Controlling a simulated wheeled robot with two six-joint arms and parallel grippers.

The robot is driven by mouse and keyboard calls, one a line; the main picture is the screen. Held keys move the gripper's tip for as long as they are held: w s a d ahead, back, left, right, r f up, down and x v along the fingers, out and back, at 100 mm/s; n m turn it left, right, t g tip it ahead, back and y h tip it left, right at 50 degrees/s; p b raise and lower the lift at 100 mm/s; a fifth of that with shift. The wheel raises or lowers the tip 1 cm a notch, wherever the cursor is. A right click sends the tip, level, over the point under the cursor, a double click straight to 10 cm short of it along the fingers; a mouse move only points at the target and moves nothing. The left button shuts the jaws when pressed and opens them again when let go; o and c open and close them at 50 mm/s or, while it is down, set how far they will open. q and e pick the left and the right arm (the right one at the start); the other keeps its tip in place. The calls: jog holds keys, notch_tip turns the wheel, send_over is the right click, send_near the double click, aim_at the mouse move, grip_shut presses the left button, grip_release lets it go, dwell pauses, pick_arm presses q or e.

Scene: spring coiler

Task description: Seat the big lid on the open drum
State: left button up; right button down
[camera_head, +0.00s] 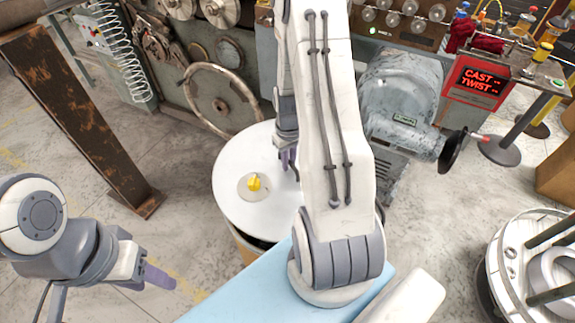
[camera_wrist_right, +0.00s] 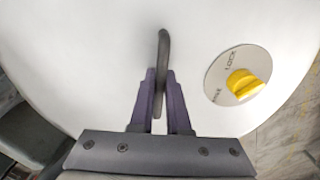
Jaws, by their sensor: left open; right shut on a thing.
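The big lid (camera_head: 235,195) is a round white disc with a yellow lock knob (camera_head: 254,183) on a grey plate. In the right wrist view the lid (camera_wrist_right: 80,60) fills most of the picture, and the knob (camera_wrist_right: 243,84) is to the right. My right gripper (camera_head: 288,160) is shut on the lid's dark handle (camera_wrist_right: 163,50). The drum (camera_head: 243,250) shows below the lid as a brown side with a dark gap near the front; my arm hides much of it. I cannot tell whether lid and drum touch. My left gripper (camera_head: 158,275) is open and empty, left of the drum.
A machine with a handwheel (camera_head: 218,100) stands behind the lid. A grey motor (camera_head: 400,95) is to the right. A rusty beam (camera_head: 80,120) stands at the left. A light blue surface (camera_head: 240,305) lies in front. Concrete floor is clear between the beam and the drum.

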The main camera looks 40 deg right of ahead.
aim_at(288, 174)
jog(key=shift+f+b, duration=2.6)
jog(key=shift+f, duration=0.35)
notch_tip(288, 174, down, 3)
jog(key=shift+f+b, duration=0.2)
jog(key=shift+b, duration=0.85)
jog(key=shift+r+p, duration=0.2)
jog(key=shift+p, duration=0.1)
jog(key=shift+f, duration=0.25)
jog(key=shift+c, duration=1.2)
grip_release()
jog(key=shift+s, duration=0.15)
